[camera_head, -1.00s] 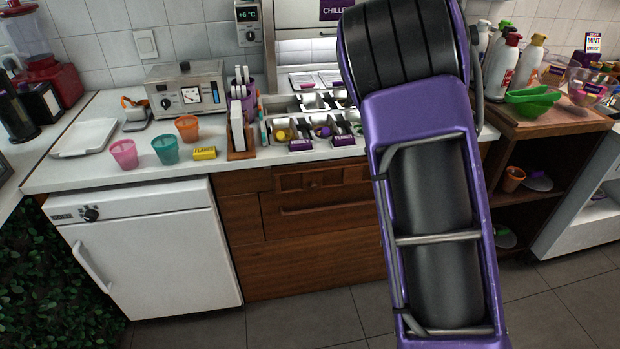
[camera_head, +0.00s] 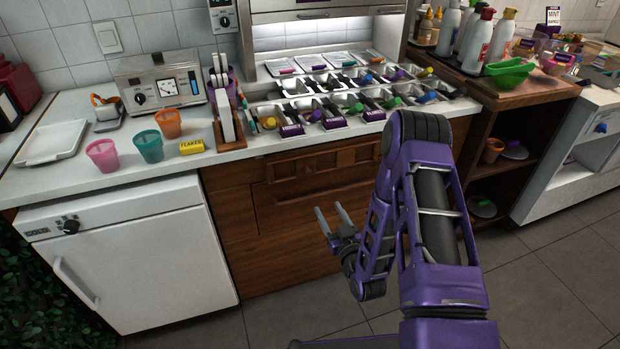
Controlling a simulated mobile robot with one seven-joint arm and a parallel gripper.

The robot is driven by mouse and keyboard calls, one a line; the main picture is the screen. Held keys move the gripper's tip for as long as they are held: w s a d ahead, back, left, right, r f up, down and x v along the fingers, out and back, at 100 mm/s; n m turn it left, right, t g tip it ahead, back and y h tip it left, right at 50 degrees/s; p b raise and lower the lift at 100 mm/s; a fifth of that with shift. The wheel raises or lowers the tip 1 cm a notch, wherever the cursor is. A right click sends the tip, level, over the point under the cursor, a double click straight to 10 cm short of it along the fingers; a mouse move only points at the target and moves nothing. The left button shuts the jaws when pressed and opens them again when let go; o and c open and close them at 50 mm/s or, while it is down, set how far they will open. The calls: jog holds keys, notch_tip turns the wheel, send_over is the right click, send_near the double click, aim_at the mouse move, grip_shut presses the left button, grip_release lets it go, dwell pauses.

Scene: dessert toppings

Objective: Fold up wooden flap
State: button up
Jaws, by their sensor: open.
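A wooden flap (camera_head: 318,162) with cut-out slots lies along the front of the brown wooden counter, just below the white worktop edge. I cannot tell its exact angle. Its right end is close to or behind my purple arm. My gripper (camera_head: 329,208) is below the flap and in front of the wooden cabinet front. Its two grey fingers are apart, point up and left, and hold nothing. I see a gap between the gripper and the flap in the picture, but cannot judge the depth.
Topping trays (camera_head: 340,105) with coloured scoops fill the counter above. A white fridge (camera_head: 130,260) is at the lower left, a wooden shelf unit (camera_head: 490,150) at the right. The floor is clear.

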aim_at(309, 173)
jog(key=b+x, duration=0.1)
jog(key=x, duration=1.4)
jog(key=shift+w+a, duration=0.1)
jog(key=shift+w, duration=0.1)
grip_shut()
dwell(0.7)
